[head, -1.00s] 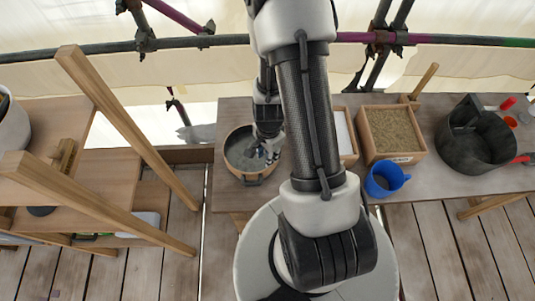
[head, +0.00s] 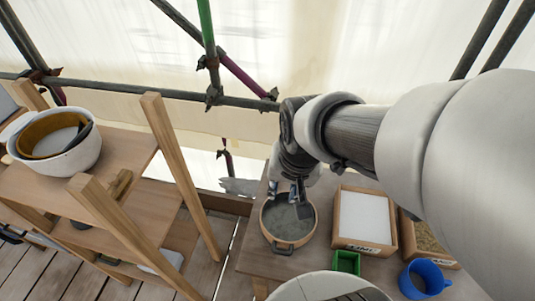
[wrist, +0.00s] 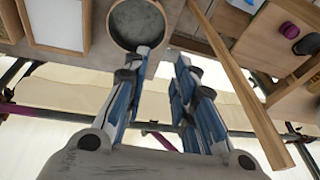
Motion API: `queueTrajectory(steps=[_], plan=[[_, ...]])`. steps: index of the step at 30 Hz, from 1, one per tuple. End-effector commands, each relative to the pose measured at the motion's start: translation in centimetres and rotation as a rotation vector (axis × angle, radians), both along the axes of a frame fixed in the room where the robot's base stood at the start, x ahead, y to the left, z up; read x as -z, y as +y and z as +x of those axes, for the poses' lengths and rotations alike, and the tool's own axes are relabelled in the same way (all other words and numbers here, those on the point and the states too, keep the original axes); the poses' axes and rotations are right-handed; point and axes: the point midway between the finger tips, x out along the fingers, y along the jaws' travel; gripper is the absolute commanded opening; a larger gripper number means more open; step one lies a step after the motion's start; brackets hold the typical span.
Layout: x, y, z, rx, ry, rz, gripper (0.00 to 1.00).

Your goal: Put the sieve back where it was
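I cannot tell for sure which thing is the sieve. A round ochre hoop with a pale middle (head: 38,134) rests tilted inside a white bowl (head: 75,160) on the left shelf and looks most like it. A round wood-coloured vessel (head: 283,242) with a grey inside and a dark front handle stands on the table; it also shows in the wrist view (wrist: 137,24). My gripper (head: 288,194) is over this vessel, fingers pointing down. In the wrist view my gripper (wrist: 160,62) has its fingers apart with nothing seen between them.
A box of white material (head: 365,218), a box of sand (head: 425,240), a blue mug (head: 424,279) and a green box (head: 346,262) stand to the vessel's right. Wooden shelf posts (head: 180,165) rise on the left. Scaffold tubes (head: 150,92) run behind.

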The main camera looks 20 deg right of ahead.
Motion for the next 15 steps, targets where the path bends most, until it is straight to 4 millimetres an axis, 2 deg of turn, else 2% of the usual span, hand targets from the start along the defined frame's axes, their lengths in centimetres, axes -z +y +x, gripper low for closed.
queueTrajectory(steps=[1,6,10,15], plan=[[-1.9,0.8,-1.1,-0.082,-0.036,-0.024,0.25],[-5.6,2.6,-5.1,-0.324,-0.092,-0.099,0.25],[-6.8,3.2,-7.1,-0.437,-0.117,-0.139,0.25],[-7.3,3.4,-8.1,-0.488,-0.127,-0.157,0.25]])
